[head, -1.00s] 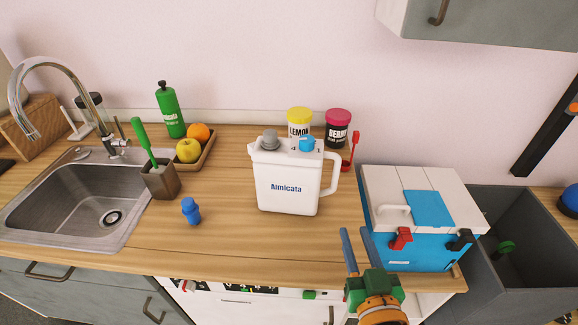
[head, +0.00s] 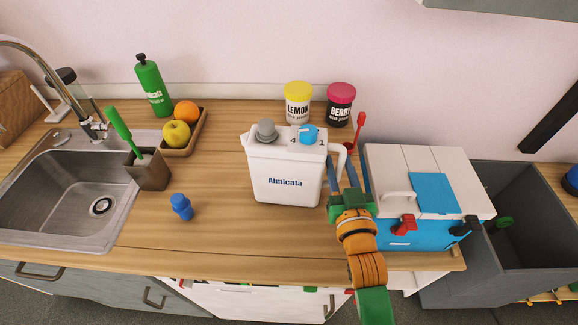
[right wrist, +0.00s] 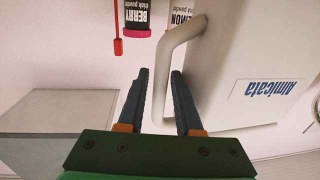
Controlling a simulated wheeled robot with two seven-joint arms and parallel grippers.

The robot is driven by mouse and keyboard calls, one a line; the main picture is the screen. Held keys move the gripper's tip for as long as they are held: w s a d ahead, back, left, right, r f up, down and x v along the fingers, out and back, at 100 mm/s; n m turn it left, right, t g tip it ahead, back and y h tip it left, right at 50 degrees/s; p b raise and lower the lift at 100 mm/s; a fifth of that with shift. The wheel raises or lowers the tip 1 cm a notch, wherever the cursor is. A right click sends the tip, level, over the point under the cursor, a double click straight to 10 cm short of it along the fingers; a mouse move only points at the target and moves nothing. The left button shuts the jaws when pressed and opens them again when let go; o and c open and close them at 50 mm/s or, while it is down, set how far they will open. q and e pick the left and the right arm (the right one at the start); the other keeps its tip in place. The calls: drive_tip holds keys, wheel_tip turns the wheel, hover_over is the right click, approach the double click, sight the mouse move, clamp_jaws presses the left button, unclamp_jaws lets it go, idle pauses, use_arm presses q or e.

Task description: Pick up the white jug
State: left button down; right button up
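The white jug (head: 284,178), marked "Almicata", stands upright on the wooden counter, with a grey cap and a blue knob on top. Its handle (head: 342,158) is on its right side. My right gripper (head: 343,180) is beside the handle, in front of the jug's right edge. In the right wrist view the gripper (right wrist: 159,75) has its two blue fingers apart, with the handle (right wrist: 172,62) at the tips and partly between them. I cannot tell whether either finger touches it. My left gripper is not in view.
A blue-and-white cooler box (head: 425,185) stands close to the right of my right gripper. Lemon (head: 298,103) and berry (head: 340,103) tubs and a red spoon (head: 358,130) are behind the jug. The counter between is clear.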

drive_tip(key=shift+s+r, duration=0.15)
drive_tip(key=shift+s, duration=0.1)
clamp_jaws()
drive_tip(key=shift+w, duration=0.1)
idle(0.9)
